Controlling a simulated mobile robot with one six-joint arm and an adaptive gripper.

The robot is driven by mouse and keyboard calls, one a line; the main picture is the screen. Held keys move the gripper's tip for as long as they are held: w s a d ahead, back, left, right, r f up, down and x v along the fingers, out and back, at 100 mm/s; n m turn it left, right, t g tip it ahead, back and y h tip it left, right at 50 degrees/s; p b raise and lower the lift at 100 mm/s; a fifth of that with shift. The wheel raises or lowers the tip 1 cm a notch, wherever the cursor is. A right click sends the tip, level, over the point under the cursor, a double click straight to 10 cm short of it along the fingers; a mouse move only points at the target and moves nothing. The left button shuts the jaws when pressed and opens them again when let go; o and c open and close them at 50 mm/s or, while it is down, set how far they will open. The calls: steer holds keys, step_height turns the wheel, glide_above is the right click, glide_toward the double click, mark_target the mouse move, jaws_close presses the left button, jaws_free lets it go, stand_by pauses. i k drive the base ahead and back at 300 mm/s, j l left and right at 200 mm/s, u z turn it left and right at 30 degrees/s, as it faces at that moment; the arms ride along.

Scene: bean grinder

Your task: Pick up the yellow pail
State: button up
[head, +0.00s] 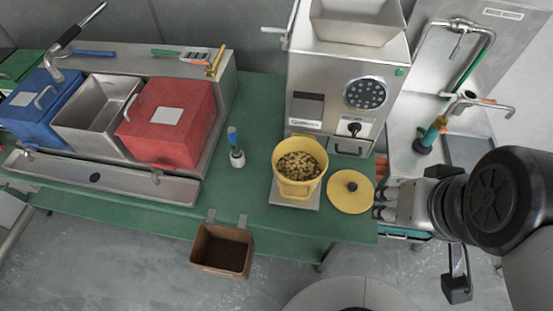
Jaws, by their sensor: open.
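The yellow pail (298,186) stands upright on a small grey plate (308,203) near the front edge of the green table. It is open at the top and holds light brown beans or nuts (298,166). A round yellow lid (350,192) with a dark knob lies on the table just right of the pail. My gripper (380,203) reaches in from the right, beside the lid's right edge, apart from the pail. Its fingers point left, open with nothing between them.
A steel grinder (345,90) stands right behind the pail. A brown bin (222,250) hangs at the table's front edge. A small pot with a blue-handled brush (236,155) stands left of the pail. Red (172,120) and blue (42,108) boxes stand farther left. A sink lies behind my arm.

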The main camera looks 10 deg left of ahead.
mark_target(299, 161)
steer(key=j+u, duration=0.15)
steer(key=u, duration=0.45)
steer(key=i+l+u, duration=0.1)
steer(key=l+u, duration=0.25)
steer(key=i+l+u, duration=0.1)
steer(key=l+u, duration=0.25)
